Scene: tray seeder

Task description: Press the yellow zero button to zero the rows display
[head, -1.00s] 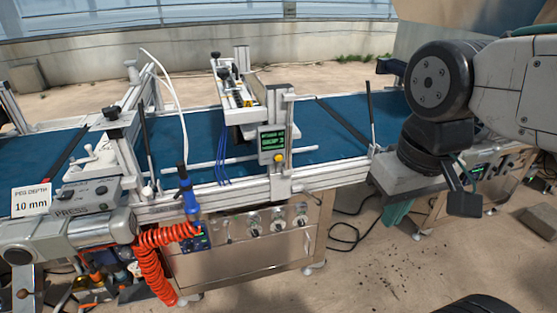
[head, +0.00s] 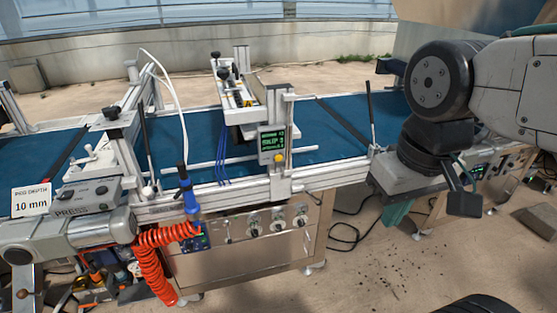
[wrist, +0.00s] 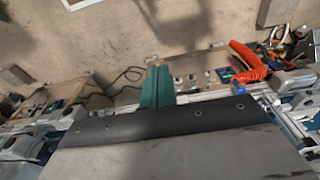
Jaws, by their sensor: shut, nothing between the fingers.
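The yellow button (head: 278,159) sits at the lower right of a small grey display box on the front rail of the conveyor. The display (head: 272,141) above it shows several lines of green text on black, too small to read surely. My gripper has teal fingers (head: 397,213), partly hidden below my wrist in the head view, well to the right of the button and apart from it. In the wrist view its teal fingers (wrist: 157,86) are together and empty. I cannot make out the yellow button in the wrist view.
A blue conveyor belt (head: 340,112) runs across the scene. A blue-handled tool (head: 187,192) with an orange coiled hose (head: 152,262) hangs at the left. A sign reading 10 mm (head: 31,200) stands at far left. Knobs (head: 253,226) line the cabinet front, and black cable lies on the floor.

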